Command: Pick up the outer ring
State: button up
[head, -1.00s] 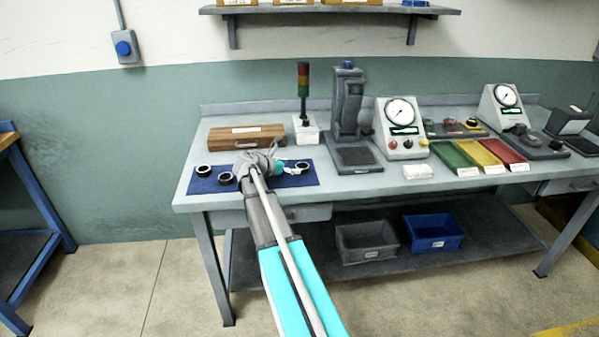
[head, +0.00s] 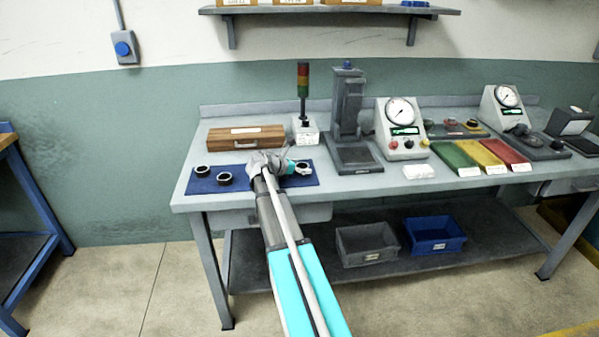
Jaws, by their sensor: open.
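Three rings show on the blue mat (head: 240,188) at the left of the workbench. One ring (head: 202,171) lies at the mat's left, a second ring (head: 224,179) lies just right of it, and a third ring (head: 303,168) lies at the right with a pale part beside it. I cannot tell which one is the outer ring. My gripper (head: 285,166) is over the mat, close to the left side of the third ring. It is open. My own arm and wrist hide the middle of the mat and most of the fingers.
A wooden case (head: 246,138) lies behind the mat. A signal tower (head: 304,110) and a dark press (head: 350,130) stand behind and to the right. A gauge box (head: 401,128) and coloured trays (head: 480,157) are further right. The mat's left front is clear.

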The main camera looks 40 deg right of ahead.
dwell(0.4)
jog(key=c, duration=1.1)
jog(key=shift+r, duration=0.25)
jog(key=shift+c, duration=0.2)
notch_tip(320, 180, up, 2)
jog(key=p, duration=0.2)
jog(key=shift+r+p, duration=0.1)
jog(key=shift+p, duration=0.2)
jog(key=s+a+r+p, duration=0.1)
jog(key=s+r+p, duration=0.9)
jog(key=s, duration=0.4)
jog(key=shift+a+r, duration=0.15)
jog(key=shift+r, duration=0.05)
